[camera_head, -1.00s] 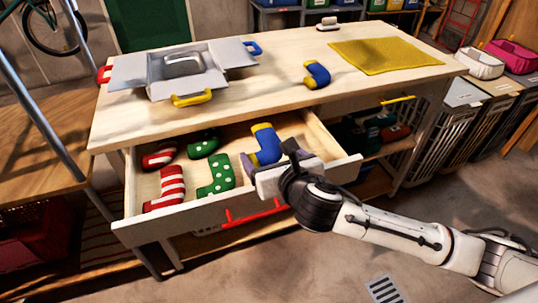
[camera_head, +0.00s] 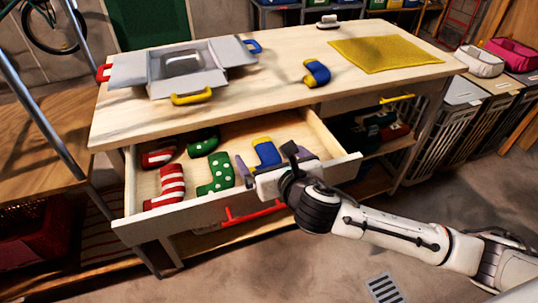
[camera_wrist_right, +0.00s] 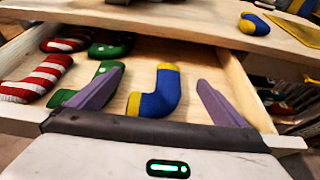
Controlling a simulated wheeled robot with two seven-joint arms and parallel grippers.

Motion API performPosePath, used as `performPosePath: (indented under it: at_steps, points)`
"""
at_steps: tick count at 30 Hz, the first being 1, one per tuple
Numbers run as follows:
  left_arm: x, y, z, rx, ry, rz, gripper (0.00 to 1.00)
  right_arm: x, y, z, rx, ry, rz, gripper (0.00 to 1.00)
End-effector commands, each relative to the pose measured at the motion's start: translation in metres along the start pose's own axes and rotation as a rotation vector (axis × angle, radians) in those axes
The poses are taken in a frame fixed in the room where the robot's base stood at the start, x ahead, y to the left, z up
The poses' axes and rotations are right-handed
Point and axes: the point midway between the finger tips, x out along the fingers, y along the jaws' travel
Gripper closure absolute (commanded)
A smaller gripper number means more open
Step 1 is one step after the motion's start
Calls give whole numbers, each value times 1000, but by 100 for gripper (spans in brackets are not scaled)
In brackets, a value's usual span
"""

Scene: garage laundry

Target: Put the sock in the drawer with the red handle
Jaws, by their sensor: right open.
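The drawer with the red handle (camera_head: 255,212) is pulled out under the workbench. Inside it a blue sock with yellow ends (camera_head: 266,154) lies at the right, beside green dotted socks (camera_head: 215,174) and red-striped socks (camera_head: 171,184). My right gripper (camera_head: 272,168) is open over the drawer's front; in the right wrist view its purple fingers (camera_wrist_right: 160,97) stand apart on either side of the blue sock (camera_wrist_right: 156,95), with gaps to both. Another blue-and-yellow sock (camera_head: 317,73) lies on the bench top. My left gripper is not in view.
An open grey box (camera_head: 187,68) with coloured handles stands on the bench's left. A yellow mat (camera_head: 385,54) lies at the right, with a small brush-like item (camera_head: 326,21) behind. A second drawer with a yellow handle (camera_head: 397,99) is closed.

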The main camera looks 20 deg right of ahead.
Motion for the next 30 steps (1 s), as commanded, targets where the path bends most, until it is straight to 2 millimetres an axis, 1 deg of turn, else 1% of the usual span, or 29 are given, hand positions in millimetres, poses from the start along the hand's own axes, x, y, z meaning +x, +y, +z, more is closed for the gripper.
performPosePath:
  at_steps: [4,6,8,15,18,21,25,30]
  points:
    - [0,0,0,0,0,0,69,-2,0,5,2,-1,1,2]
    - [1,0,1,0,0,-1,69,-5,0,12,2,-3,0,2]
    - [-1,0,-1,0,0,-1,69,-15,0,12,-1,0,2,2]
    - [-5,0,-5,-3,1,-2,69,-70,0,12,0,2,2,2]
    - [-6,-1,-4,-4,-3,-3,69,-91,0,12,0,1,2,2]
    - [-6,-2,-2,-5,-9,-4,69,-107,0,12,0,1,2,2]
    - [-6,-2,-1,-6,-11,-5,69,-120,0,11,1,1,1,2]
    - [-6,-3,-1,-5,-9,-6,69,-125,0,12,1,-1,-1,2]
